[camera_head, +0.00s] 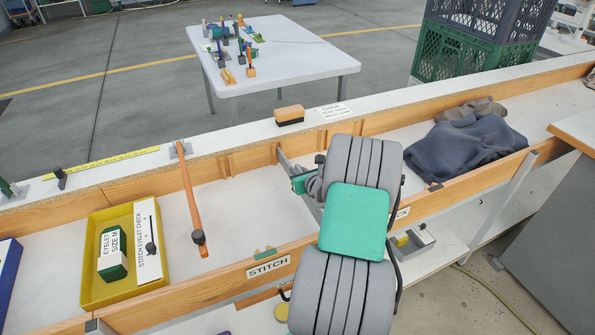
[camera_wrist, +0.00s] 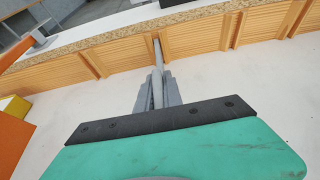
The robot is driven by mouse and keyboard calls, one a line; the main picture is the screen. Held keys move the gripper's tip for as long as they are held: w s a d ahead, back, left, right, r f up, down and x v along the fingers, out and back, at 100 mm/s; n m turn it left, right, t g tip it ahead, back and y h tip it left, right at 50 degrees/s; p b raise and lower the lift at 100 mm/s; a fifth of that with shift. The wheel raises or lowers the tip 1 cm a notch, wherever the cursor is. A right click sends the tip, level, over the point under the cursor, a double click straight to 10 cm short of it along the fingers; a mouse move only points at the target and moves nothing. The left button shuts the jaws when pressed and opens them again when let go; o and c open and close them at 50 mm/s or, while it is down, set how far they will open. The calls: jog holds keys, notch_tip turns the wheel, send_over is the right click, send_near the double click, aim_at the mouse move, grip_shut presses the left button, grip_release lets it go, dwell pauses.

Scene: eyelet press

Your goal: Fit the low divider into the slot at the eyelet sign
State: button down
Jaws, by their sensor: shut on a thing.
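My gripper (camera_wrist: 157,95) is shut on the low divider, a thin grey plate (camera_wrist: 157,58). It holds the divider over the white trough floor, with the far end at or close to a groove in the wooden back wall. I cannot tell whether that end is seated. In the head view the grey divider (camera_head: 284,160) shows left of my arm; its near end is hidden. No sign reading eyelet shows on the front rail. A STITCH sign (camera_head: 268,267) is there, and a sign ending in CK (camera_head: 402,213) is partly covered by my arm.
Dark cloth (camera_head: 465,150) lies to the right. A brush (camera_head: 290,115) stands on the back ledge.

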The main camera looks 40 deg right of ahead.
jog(key=shift+f+b, duration=0.85)
jog(key=shift+f, duration=0.5)
jog(key=c, duration=1.4)
grip_release()
jog(key=shift+r+p, duration=2.35)
jog(key=shift+r, duration=0.2)
jog(key=shift+f, duration=0.1)
